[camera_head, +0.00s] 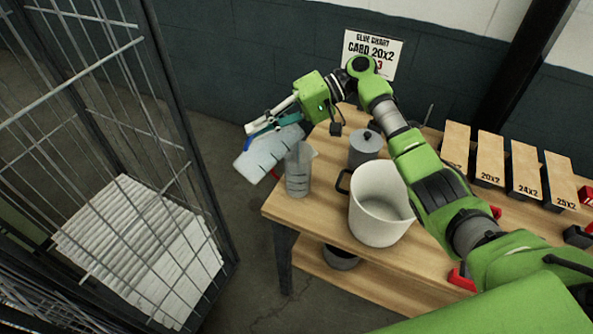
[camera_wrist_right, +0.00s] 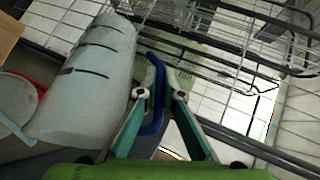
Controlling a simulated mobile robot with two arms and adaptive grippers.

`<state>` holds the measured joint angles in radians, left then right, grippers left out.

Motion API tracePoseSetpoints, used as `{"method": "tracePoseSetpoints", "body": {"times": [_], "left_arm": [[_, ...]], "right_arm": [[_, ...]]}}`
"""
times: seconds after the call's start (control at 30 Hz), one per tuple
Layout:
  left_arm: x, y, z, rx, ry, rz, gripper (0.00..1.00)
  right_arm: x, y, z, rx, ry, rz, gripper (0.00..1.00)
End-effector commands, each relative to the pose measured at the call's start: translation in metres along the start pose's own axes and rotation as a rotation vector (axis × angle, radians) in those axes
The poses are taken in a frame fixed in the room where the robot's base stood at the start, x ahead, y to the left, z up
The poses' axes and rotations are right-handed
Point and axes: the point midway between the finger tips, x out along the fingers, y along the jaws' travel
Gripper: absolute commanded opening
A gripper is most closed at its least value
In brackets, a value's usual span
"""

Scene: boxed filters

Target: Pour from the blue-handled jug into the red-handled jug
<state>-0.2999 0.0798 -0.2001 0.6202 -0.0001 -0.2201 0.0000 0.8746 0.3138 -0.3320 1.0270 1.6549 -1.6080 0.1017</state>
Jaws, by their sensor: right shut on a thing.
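The blue-handled jug (camera_head: 262,156) is pale and translucent with dark level marks. It is tilted well over, in the air by the table's left end. My right gripper (camera_head: 268,122) is shut on its blue handle; the wrist view shows the blue handle (camera_wrist_right: 152,100) between the fingers and the jug's body (camera_wrist_right: 92,78) to the left. The red-handled jug (camera_head: 299,172) stands upright on the table's left end, just right of the held jug. Part of its red handle shows on its left side. It also shows partly at the wrist view's left edge (camera_wrist_right: 14,100). I cannot see liquid flowing.
A large white pot (camera_head: 380,205) and a grey lidded canister (camera_head: 365,148) stand on the wooden table (camera_head: 318,222), right of the red-handled jug. Several boxes (camera_head: 490,158) stand further right. A wire cage (camera_head: 178,150) with stacked white filters (camera_head: 140,250) is at left.

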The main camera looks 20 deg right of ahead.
Motion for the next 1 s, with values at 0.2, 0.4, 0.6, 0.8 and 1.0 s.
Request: {"method": "tracePoseSetpoints", "body": {"times": [0.2,0.4,0.6,0.8,1.0], "left_arm": [[-0.001,0.0,0.0,0.0,0.0,0.0,0.4],[-0.01,0.0,-0.001,0.0,0.0,0.0,0.4],[-0.024,0.0,-0.002,0.0,0.0,0.0,0.4],[-0.034,-0.001,-0.003,0.0,0.0,0.0,0.4],[-0.038,-0.001,-0.003,0.0,0.0,0.0,0.4]], "right_arm": [[-0.001,-0.002,-0.001,-0.003,0.001,-0.001,0.0],[0.0,-0.006,0.0,-0.014,0.001,0.028,0.0],[0.003,-0.012,0.001,-0.041,0.002,0.086,0.0],[0.007,-0.014,0.003,-0.064,0.003,0.148,0.0],[0.01,-0.014,0.004,-0.076,0.004,0.179,0.0]]}}
